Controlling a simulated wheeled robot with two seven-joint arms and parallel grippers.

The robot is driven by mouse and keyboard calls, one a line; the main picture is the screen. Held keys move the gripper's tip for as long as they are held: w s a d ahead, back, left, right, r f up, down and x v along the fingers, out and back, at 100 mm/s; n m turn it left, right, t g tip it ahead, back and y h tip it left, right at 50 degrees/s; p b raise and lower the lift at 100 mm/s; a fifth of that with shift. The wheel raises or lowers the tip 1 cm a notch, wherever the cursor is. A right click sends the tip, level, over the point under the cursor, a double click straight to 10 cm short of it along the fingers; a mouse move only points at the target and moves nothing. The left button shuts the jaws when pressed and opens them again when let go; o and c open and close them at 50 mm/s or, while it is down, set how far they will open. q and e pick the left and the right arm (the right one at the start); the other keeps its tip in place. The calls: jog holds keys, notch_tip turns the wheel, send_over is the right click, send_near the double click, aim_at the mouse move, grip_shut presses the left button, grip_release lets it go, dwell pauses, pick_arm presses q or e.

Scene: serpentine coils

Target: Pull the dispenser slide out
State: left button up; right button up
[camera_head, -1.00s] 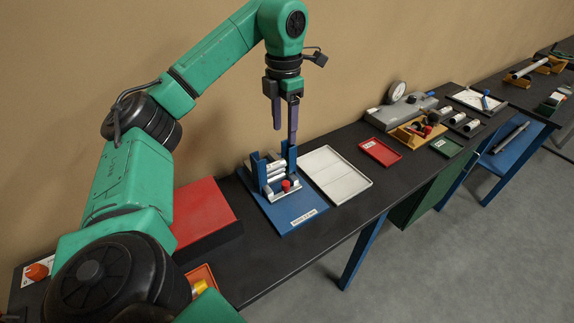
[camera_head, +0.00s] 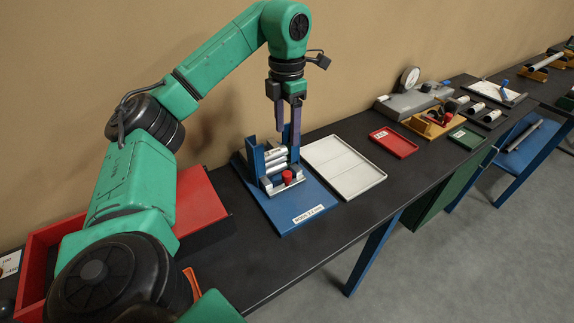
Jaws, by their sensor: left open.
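The dispenser is a blue fixture (camera_head: 254,158) on a blue base plate (camera_head: 300,205) with a white label at its front edge. Several light cylinders (camera_head: 274,165) are stacked between its uprights. The slide (camera_head: 282,187) is a pale piece low at the front, with a red knob (camera_head: 288,176) on it. My left gripper (camera_head: 288,140) points down, open and empty, with its fingers just above and behind the knob, by the top of the uprights. It seems apart from the knob. My right gripper is not in view.
A white two-part tray (camera_head: 345,185) lies right of the dispenser. A small red tray (camera_head: 394,142), a green tray (camera_head: 466,138) and a grey device with a dial (camera_head: 410,80) stand farther right. A red box (camera_head: 203,205) is at left. The bench front edge is clear.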

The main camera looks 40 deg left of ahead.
pick_arm(q)
jog(key=b, duration=0.4)
send_over(287, 173)
notch_tip(287, 173, down, 6)
jog(key=shift+s+f, duration=0.1)
jog(key=shift+s, duration=0.05)
notch_tip(287, 173, down, 6)
jog(key=shift+a+f+p, duration=0.15)
jog(key=shift+f+p, duration=0.1)
jog(key=shift+p, duration=0.9)
jog(key=shift+f, duration=0.55)
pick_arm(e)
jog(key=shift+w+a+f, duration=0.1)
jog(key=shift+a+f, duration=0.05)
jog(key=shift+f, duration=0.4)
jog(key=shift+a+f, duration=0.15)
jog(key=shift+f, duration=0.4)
pick_arm(q)
jog(key=c, duration=0.4)
grip_shut()
